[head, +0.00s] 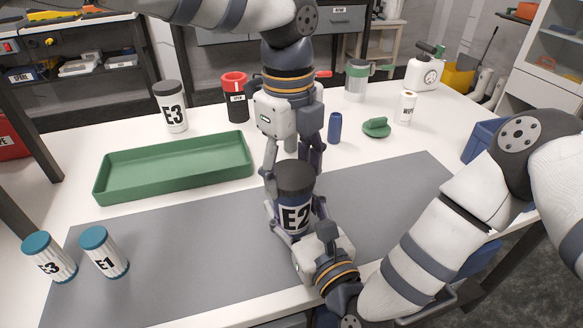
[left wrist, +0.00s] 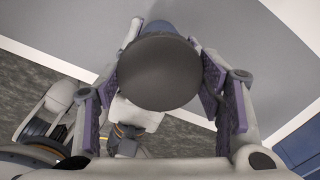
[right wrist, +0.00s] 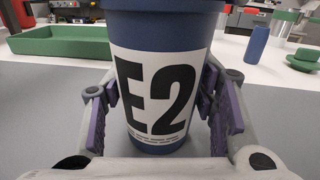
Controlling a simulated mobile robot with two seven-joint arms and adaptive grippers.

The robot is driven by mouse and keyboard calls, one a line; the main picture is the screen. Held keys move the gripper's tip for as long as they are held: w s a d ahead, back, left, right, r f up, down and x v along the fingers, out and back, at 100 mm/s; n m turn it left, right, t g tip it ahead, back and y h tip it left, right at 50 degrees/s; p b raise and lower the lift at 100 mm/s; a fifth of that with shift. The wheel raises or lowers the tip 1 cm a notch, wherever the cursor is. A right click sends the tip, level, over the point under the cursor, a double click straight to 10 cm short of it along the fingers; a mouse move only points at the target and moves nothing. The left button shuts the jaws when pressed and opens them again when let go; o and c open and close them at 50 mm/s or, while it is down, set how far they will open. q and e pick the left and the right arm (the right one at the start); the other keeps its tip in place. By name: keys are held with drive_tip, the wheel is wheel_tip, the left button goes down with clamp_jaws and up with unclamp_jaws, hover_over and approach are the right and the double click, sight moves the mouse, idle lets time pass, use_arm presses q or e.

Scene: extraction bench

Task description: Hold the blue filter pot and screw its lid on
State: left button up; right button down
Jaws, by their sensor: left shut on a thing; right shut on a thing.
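The blue filter pot (head: 294,224), labelled E2, stands upright over the grey mat; it fills the middle of the right wrist view (right wrist: 160,146). Its dark grey lid (head: 296,176) sits on top of the pot, and shows as a round disc in the left wrist view (left wrist: 160,72). I cannot tell how tightly it is threaded. My left gripper (head: 293,168) reaches down from above and is shut on the lid. My right gripper (head: 297,211) comes from the front, low down, and is shut on the pot's body, with a finger on each side of the label.
A green tray (head: 176,168) lies at the left, with a white E3 jar (head: 171,107) behind it. Two teal-lidded jars, E3 (head: 50,258) and E1 (head: 104,252), stand front left. A blue cylinder (head: 334,127) and green piece (head: 376,127) stand behind. The mat's right side is clear.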

use_arm(q)
drive_tip(key=o, duration=1.4)
drive_tip(key=shift+f, duration=0.1)
drive_tip(key=shift+c, duration=0.2)
wheel_tip(320, 180, up, 12)
use_arm(e)
drive_tip(key=c, duration=0.6)
unclamp_jaws()
use_arm(q)
drive_tip(key=shift+a, duration=0.15)
use_arm(e)
drive_tip(key=v, duration=1.2)
